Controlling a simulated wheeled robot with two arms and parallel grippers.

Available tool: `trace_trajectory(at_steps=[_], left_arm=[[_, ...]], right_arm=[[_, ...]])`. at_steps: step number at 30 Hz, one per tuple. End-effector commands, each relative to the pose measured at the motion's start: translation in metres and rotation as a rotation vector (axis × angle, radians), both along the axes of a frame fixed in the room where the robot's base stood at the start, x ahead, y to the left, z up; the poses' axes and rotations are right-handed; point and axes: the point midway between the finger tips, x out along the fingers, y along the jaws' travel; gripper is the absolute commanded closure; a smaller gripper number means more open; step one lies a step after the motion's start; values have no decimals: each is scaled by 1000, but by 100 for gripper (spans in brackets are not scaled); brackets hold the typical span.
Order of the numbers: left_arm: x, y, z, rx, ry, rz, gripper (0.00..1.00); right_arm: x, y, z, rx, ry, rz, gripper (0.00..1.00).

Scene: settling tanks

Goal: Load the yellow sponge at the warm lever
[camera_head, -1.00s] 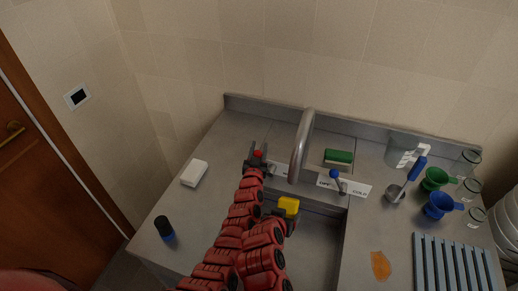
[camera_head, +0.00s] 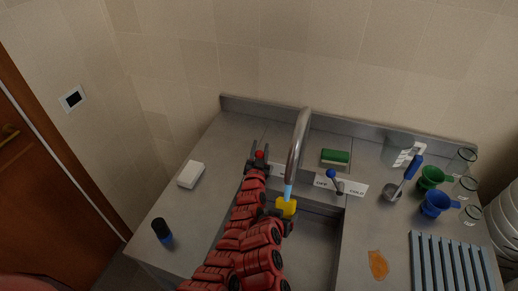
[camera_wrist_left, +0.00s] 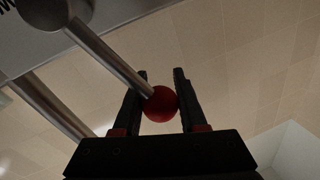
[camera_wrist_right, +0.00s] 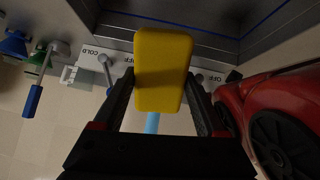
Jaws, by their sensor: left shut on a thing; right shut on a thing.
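The warm lever ends in a red knob (camera_head: 260,154), left of the faucet (camera_head: 298,145). My left gripper (camera_head: 258,163) is shut on this knob, which shows between its fingers in the left wrist view (camera_wrist_left: 160,104). The yellow sponge (camera_head: 286,207) is in my right gripper (camera_wrist_right: 160,95), held over the sink below the spout. It fills the middle of the right wrist view (camera_wrist_right: 162,70). A blue water stream (camera_head: 288,190) falls from the spout to the sponge. My left gripper covers part of the label strip.
The blue-knobbed cold lever (camera_head: 333,175) stands right of the faucet, with a green sponge (camera_head: 335,156) behind. A white block (camera_head: 191,174) and a dark blue-banded bottle (camera_head: 162,231) are at left. Scoops, glasses, a rack (camera_head: 450,262) and an orange patch (camera_head: 378,264) are at right.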

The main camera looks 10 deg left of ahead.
Motion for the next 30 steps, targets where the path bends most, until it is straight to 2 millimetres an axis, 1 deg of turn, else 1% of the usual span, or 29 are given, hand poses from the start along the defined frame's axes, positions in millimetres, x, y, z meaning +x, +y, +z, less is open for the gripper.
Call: trace_trajectory(at_steps=[1, 2, 3, 6, 15, 20, 23, 30], left_arm=[[-1, -1, -2, -1, 5, -2, 100], [-1, -1, -2, -1, 5, -2, 53], [-1, -1, -2, -1, 4, -1, 46], [0, -1, -2, -1, 3, -1, 29], [-1, 0, -1, -2, 2, -1, 29], [-8, -1, -2, -4, 1, -1, 29], [-18, -1, -3, -4, 3, -1, 29], [-56, 0, -5, -1, 4, -1, 29]], right_arm=[[0, 0, 0, 0, 0, 0, 71], [0, 0, 0, 0, 0, 0, 71], [0, 0, 0, 0, 0, 0, 71], [0, 0, 0, 0, 0, 0, 71], [0, 0, 0, 0, 0, 0, 71], [0, 0, 0, 0, 0, 0, 71], [0, 0, 0, 0, 0, 0, 71], [0, 0, 0, 0, 0, 0, 71]])
